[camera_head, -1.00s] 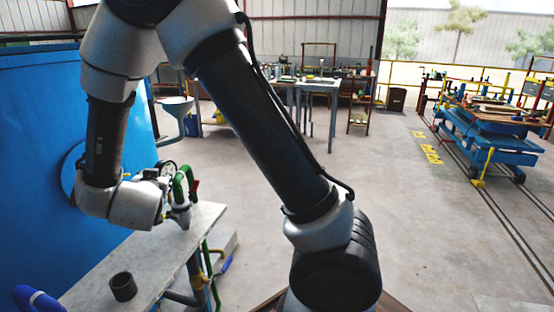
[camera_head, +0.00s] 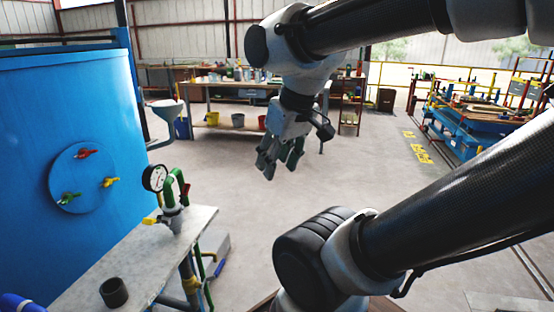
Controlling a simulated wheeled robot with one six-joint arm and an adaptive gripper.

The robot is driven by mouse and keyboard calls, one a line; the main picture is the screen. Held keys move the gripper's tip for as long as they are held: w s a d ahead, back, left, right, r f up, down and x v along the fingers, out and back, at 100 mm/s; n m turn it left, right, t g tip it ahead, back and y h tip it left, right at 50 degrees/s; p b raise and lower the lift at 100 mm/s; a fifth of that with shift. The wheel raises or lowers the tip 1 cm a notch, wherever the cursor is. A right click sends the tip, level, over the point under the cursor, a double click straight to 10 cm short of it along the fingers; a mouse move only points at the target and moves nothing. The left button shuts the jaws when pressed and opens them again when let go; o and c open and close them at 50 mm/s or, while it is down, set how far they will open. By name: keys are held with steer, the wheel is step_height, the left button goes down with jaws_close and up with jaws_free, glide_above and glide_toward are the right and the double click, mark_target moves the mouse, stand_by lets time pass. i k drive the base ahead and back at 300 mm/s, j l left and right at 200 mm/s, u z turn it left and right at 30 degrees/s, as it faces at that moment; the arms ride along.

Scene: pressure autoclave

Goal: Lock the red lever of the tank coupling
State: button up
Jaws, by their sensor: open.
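A round blue plate (camera_head: 82,180) on the side of the blue tank (camera_head: 28,120) carries three small levers. The red lever (camera_head: 85,153) is at the top, the yellow lever (camera_head: 109,182) at the right and the green lever (camera_head: 68,198) at the lower left. Its latching state is too small to tell. My gripper (camera_head: 279,167) hangs open and empty, fingers down, over the floor to the right of the tank, well apart from the levers.
A grey bench (camera_head: 140,262) stands before the tank, with a dial gauge (camera_head: 154,178), green pipework with red and yellow handles, and a dark cup (camera_head: 113,292). Workbenches are at the back. The floor at centre is clear.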

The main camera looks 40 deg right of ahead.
mark_target(185, 189)
steer(key=u, duration=0.35)
steer(key=i+l+u, duration=0.15)
steer(key=l+u, duration=0.25)
steer(key=l, duration=0.2)
steer(key=l+u, duration=0.35)
steer(key=l, duration=1)
steer(key=i+l+u, duration=0.1)
steer(key=l, duration=0.65)
steer(key=k+l, duration=0.1)
steer(key=l, duration=0.1)
